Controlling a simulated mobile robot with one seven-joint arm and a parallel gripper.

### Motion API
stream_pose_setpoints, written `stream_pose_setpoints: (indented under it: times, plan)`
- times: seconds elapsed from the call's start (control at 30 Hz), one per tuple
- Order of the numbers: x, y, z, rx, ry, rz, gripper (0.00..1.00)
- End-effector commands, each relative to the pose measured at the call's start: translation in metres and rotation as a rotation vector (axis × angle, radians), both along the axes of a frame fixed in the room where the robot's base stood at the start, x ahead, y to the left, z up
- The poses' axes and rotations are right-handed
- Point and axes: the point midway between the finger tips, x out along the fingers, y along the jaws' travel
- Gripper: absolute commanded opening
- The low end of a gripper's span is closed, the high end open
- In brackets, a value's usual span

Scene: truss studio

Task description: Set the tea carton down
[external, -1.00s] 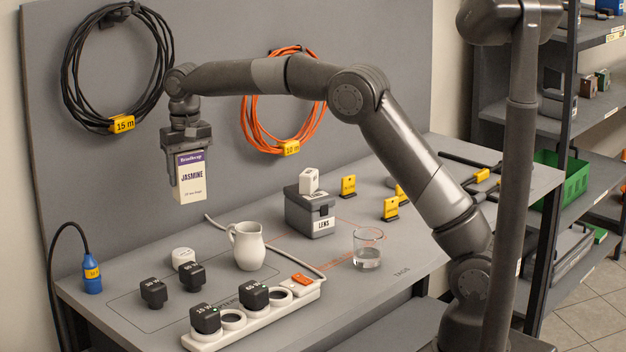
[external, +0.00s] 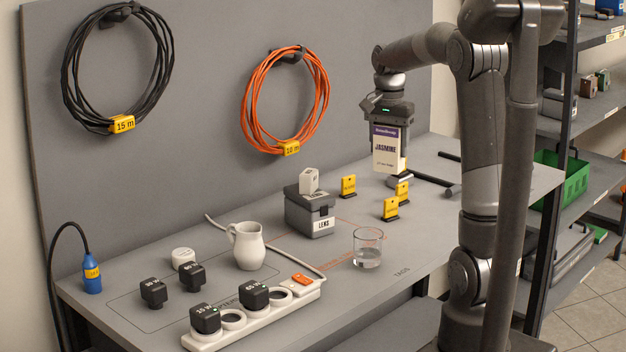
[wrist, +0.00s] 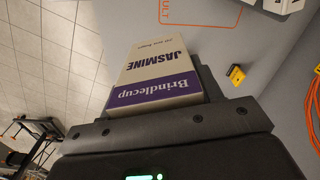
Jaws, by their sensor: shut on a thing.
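The tea carton (external: 387,150) is cream with a purple band and the word JASMINE. My gripper (external: 388,125) is shut on it and holds it upright from above, over the right part of the grey bench (external: 330,280). In the external view the carton's lower end appears above the bench top, in front of a dark rod-like tool. In the wrist view the carton (wrist: 155,75) sits between the fingers of my gripper (wrist: 160,105).
A glass (external: 367,248), a LENS case (external: 310,212) with a white block on top, a white jug (external: 247,246) and a power strip (external: 250,318) stand farther left. Dark tools (external: 432,180) lie at the right.

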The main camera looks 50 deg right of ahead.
Motion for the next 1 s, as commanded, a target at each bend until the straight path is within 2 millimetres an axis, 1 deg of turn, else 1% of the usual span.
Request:
stream_pose_setpoints:
  times: [0.03,0.1,0.2,0.3,0.43,0.5,0.63,0.77,0.87,1.0]
  plan:
    - [-0.023,-0.012,-0.001,0.002,-0.001,-0.056,0.35]
    - [-0.048,-0.023,-0.005,0.004,-0.003,-0.121,0.35]
    - [-0.077,-0.033,-0.01,0.007,-0.004,-0.193,0.35]
    - [-0.098,-0.038,-0.014,0.009,-0.006,-0.247,0.35]
    - [-0.119,-0.043,-0.018,0.011,-0.007,-0.301,0.35]
    - [-0.118,-0.042,-0.033,0.013,-0.003,-0.296,0.35]
    - [-0.117,-0.042,-0.054,0.013,-0.003,-0.295,0.35]
    - [-0.114,-0.041,-0.067,0.012,-0.005,-0.293,0.35]
    - [-0.104,-0.033,-0.077,0.012,-0.005,-0.29,0.35]
    - [-0.08,-0.015,-0.096,0.013,-0.002,-0.288,0.35]
